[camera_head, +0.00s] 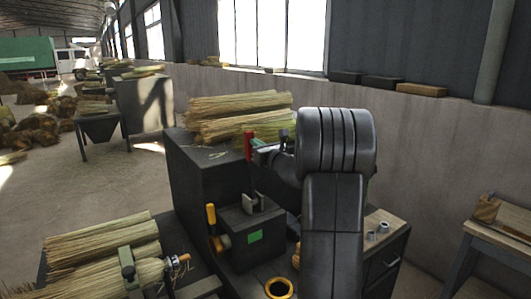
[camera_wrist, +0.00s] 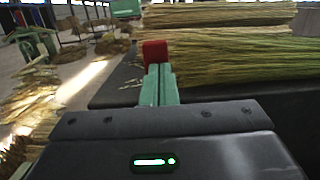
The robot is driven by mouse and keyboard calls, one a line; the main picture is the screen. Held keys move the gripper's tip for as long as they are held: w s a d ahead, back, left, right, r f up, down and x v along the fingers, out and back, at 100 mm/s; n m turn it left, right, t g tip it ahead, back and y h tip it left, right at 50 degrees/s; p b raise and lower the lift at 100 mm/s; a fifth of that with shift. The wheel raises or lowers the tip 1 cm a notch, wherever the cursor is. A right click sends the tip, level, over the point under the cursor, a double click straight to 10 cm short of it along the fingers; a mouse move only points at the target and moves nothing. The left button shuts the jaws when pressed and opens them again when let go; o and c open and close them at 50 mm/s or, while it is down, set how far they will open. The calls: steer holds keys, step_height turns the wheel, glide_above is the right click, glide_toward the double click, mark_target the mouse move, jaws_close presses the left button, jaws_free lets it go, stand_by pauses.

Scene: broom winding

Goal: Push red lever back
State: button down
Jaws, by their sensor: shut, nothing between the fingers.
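The red lever (camera_head: 248,145) stands upright in front of the straw bundles on the dark machine. In the wrist view its red end (camera_wrist: 155,51) shows just past my fingertips. My gripper (camera_head: 262,147) has greenish fingers, pressed together with nothing between them. In the wrist view the gripper (camera_wrist: 159,83) points at the red lever, and the fingertips overlap its lower part. They look to be touching it or very close; I cannot tell which. The lever's base is hidden.
Straw bundles (camera_head: 235,112) lie on the dark machine (camera_head: 205,170) behind the lever. Another straw bundle (camera_head: 100,240) lies front left. A wall runs behind on the right.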

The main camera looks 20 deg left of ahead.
steer(key=shift+w+a+r, duration=0.25)
steer(key=shift+w+a, duration=0.1)
steer(key=shift+a, duration=0.1)
steer(key=shift+w+a+r, duration=0.2)
steer(key=shift+w+a, duration=0.1)
steer(key=shift+a, duration=0.15)
steer(key=shift+r, duration=0.2)
steer(key=s+d+r+b, duration=0.1)
steer(key=s+d+r, duration=0.5)
steer(key=d+r, duration=0.1)
steer(key=shift+d+r, duration=0.2)
steer(key=shift+d, duration=0.35)
steer(key=shift+s, duration=0.15)
